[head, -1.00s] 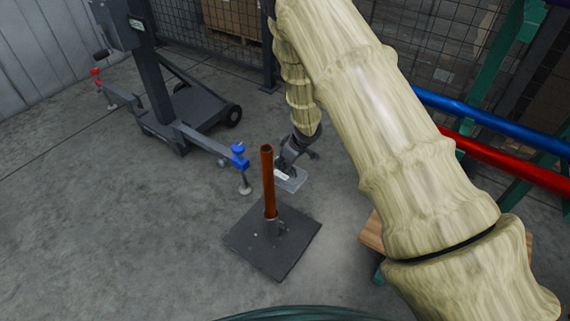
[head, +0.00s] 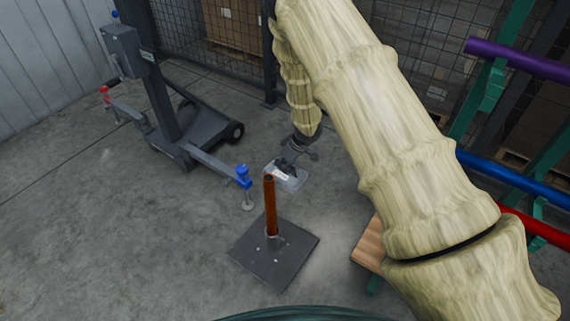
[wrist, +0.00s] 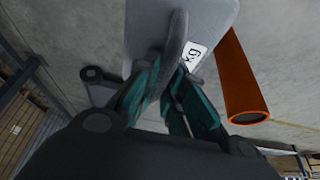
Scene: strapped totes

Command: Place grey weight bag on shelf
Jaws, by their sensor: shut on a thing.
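The grey weight bag (head: 290,178) hangs from my gripper (head: 288,166), a little behind and right of the top of an orange post. The bag appears off the floor. No shelf can be made out for certain; a wooden board (head: 368,245) shows at the right, partly hidden behind my arm.
The orange post (head: 270,205) stands on a dark square base plate (head: 272,252); it is close to the bag in the wrist view (wrist: 240,80). A grey stand (head: 165,100) with a blue-knobbed foot is at the left. Blue (head: 510,178) and red (head: 545,229) bars are at the right.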

